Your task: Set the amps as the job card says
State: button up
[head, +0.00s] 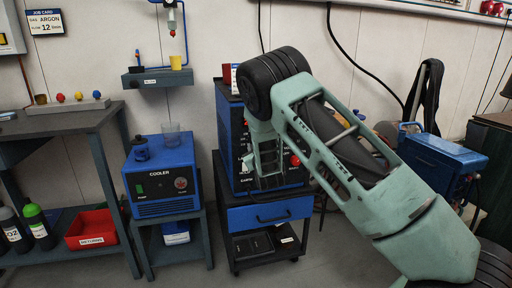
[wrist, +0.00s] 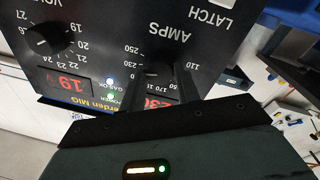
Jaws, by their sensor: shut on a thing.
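The welder (head: 228,125) is a blue box with a black front panel, largely hidden behind my arm in the head view. In the wrist view its panel appears upside down, with an AMPS dial (wrist: 170,35) marked with numbers up to 250. My gripper (wrist: 162,78) is shut on the amps knob (wrist: 160,70), which is mostly hidden between the fingers. The red amps display (wrist: 158,101) is partly covered, so its full number is unclear. The job card (head: 45,22) on the wall at upper left reads argon and 12; no amps figure is legible to me.
The volts knob (wrist: 48,39) and the red 19 V display (wrist: 68,84) are beside the amps dial. A blue cooler (head: 160,178) stands left of the welder. A workbench (head: 60,120) is at far left, a blue toolbox-like unit (head: 440,160) at right.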

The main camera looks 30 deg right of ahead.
jog(key=shift+f, duration=0.1)
jog(key=o, duration=1)
jog(key=v, duration=1.7)
jog(key=shift+s+a+p, duration=0.1)
jog(key=shift+s+p, duration=0.1)
jog(key=shift+p, duration=0.2)
